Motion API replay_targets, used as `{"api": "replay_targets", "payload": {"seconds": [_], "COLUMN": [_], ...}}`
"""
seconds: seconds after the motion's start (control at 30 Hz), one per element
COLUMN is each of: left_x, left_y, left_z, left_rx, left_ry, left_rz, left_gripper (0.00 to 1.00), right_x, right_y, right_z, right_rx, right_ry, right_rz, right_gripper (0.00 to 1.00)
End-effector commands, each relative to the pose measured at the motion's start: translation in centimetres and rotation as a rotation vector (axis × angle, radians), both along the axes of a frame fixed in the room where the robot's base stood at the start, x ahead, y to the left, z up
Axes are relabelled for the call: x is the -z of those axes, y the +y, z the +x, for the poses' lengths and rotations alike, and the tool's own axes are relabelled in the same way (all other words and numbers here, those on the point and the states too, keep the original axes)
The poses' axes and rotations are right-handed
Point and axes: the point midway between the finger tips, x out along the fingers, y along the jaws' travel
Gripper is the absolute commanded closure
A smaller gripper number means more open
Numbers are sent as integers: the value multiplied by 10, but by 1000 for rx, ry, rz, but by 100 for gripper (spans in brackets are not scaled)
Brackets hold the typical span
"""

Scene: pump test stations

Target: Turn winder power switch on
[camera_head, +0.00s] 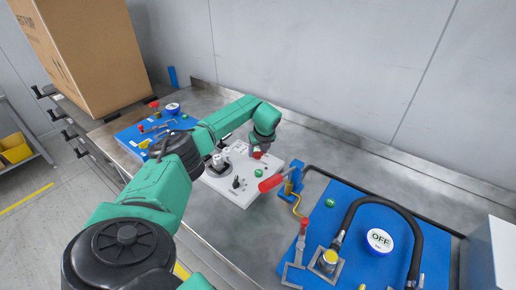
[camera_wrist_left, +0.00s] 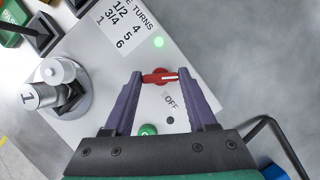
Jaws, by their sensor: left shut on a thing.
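The winder is a pale panel (camera_head: 231,187) on the metal bench, with a grey spindle, a black lever and a green button in the head view. Its red power switch (camera_wrist_left: 153,77), with a white line, shows in the left wrist view. An "OFF" label (camera_wrist_left: 170,102) is printed beside it, and a bright green lamp (camera_wrist_left: 158,42) glows above it. My left gripper (camera_wrist_left: 162,77) has its two purple fingers on either side of the switch handle, shut on it. In the head view my left wrist hides part of the panel. My right gripper is not in view.
A blue pump board (camera_head: 341,211) with a black hose and a round "OFF" display (camera_head: 379,241) lies to the right. Another blue board (camera_head: 135,136) and a large cardboard box (camera_head: 88,52) are at left.

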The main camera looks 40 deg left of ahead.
Motion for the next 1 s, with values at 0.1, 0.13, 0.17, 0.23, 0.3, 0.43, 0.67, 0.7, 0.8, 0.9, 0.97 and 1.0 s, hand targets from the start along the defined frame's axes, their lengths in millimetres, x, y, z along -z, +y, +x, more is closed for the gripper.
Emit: {"api": "replay_targets", "payload": {"seconds": [0.1,0.13,0.17,0.23,0.3,0.43,0.67,0.7,0.8,0.9,0.97,1.0], "left_x": [-1,-1,-2,-2,-2,-3,-3,-3,-2,-2,-1,-1], "left_y": [1,1,1,1,1,1,1,1,1,1,0,0], "left_z": [2,2,2,2,2,2,2,2,2,1,1,1], "left_rx": [-45,-53,-61,-76,-84,-91,-91,-91,-90,-89,-90,-90], "left_ry": [-6,-7,-6,-7,-7,-7,-7,-7,-6,-4,-4,-3], "left_rz": [2,2,2,2,2,2,2,2,1,1,2,1], "left_gripper": [98,98,98,98,98,98,98,98,12,12,12,12], "right_x": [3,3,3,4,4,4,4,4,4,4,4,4], "right_y": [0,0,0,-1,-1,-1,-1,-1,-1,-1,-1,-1], "right_z": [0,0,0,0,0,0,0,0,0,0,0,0], "right_rx": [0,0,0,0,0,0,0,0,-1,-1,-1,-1], "right_ry": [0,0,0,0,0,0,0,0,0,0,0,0], "right_rz": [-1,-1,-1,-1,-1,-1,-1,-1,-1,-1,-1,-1], "right_gripper": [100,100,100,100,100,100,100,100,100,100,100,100]}}
